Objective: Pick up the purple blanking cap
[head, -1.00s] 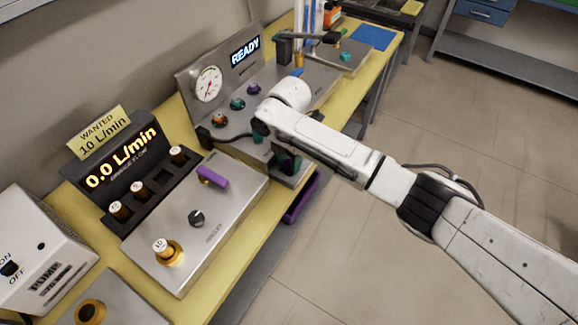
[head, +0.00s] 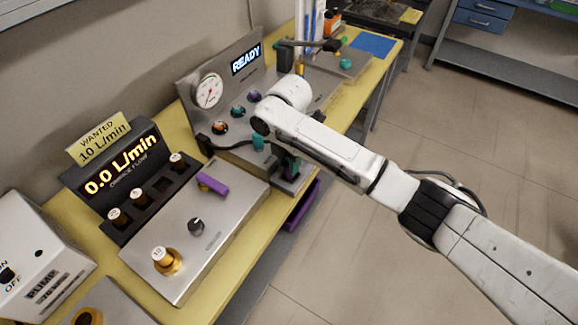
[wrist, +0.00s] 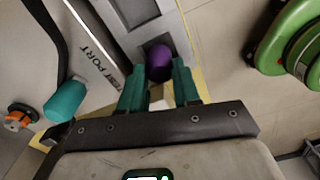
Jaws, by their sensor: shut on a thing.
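The purple blanking cap (wrist: 159,63) shows in the wrist view, between the fingertips of my gripper (wrist: 160,82). It sits at a dark square opening in a grey block beside a panel lettered "TEST PORT". My gripper's two teal fingers are shut on the cap. Whether the cap is still seated in the opening cannot be told. In the head view my gripper (head: 291,166) points down at the front edge of the READY instrument, and my wrist covers part of it. I cannot make out the cap there.
A teal-ended black arm (head: 258,143) is close left of my gripper, also in the wrist view (wrist: 65,100). A purple bin (head: 302,206) is below the bench edge. Open floor is to the right.

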